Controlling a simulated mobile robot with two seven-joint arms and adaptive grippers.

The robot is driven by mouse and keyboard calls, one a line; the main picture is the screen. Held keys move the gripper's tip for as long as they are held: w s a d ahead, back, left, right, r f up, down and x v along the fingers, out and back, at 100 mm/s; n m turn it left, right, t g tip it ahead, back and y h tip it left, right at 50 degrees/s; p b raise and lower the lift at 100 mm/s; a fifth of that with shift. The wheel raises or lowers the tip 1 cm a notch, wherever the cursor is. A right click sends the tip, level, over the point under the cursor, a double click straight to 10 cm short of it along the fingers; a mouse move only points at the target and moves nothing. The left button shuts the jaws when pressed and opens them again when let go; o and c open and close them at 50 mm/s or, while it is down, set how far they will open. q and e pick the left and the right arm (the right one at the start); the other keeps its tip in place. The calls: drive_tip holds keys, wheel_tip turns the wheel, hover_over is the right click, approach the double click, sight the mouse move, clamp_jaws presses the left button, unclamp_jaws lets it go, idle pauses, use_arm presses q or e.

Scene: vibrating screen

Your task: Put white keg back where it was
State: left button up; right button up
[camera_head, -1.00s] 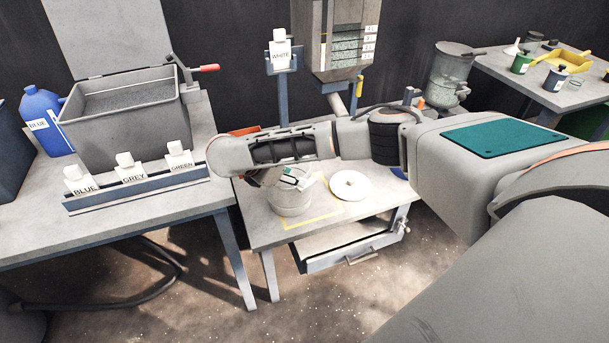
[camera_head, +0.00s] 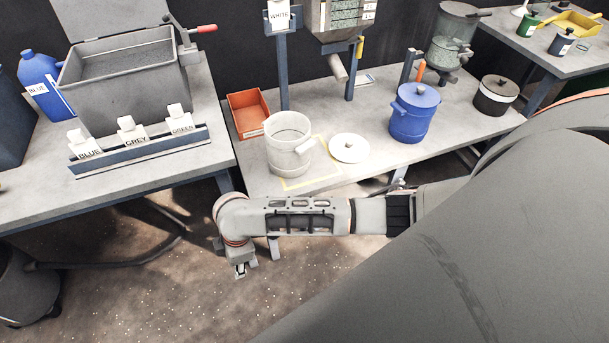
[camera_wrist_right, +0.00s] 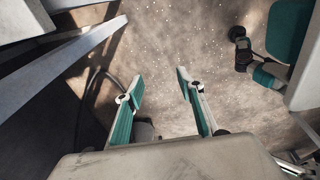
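The white keg (camera_head: 289,150) stands open, without its lid, on the middle table inside a yellow outlined square. A white lid (camera_head: 349,148) with a small knob lies flat on the table just right of it. My right gripper (camera_head: 240,270) hangs over the floor in front of the table, below and apart from the keg. In the right wrist view the right gripper (camera_wrist_right: 160,85) has its two fingers spread, with only floor between them. The keg is not in the right wrist view. My left gripper is not in view.
An orange bin (camera_head: 248,113) sits behind the white keg. A rack of labelled bottles (camera_head: 140,151) stands on the left table. The table's front edge lies above my gripper.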

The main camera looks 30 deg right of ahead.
drive_tip(key=s+a+f+m+t+y, duration=0.1)
drive_tip(key=s+a+m+t+y, duration=0.1)
drive_tip(key=s+a+m+y, duration=0.25)
drive_tip(key=s+d+r+m+t+h, duration=0.1)
drive_tip(key=s+d+m+t+h, duration=0.1)
drive_tip(key=d, duration=0.7)
drive_tip(key=s+d+r+m+t+h, duration=0.1)
drive_tip(key=s+d+m+t, duration=0.4)
drive_tip(key=d, duration=0.4)
drive_tip(key=shift+s+d+h, duration=0.2)
drive_tip(key=shift+d+h, duration=0.15)
drive_tip(key=shift+d, duration=0.05)
use_arm(q)
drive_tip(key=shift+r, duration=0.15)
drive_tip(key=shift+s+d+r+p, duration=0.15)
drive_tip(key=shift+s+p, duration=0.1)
drive_tip(key=shift+p, duration=0.45)
use_arm(e)
drive_tip(key=shift+s+a+r, duration=0.15)
drive_tip(key=shift+a+r, duration=0.05)
drive_tip(key=shift+r, duration=0.2)
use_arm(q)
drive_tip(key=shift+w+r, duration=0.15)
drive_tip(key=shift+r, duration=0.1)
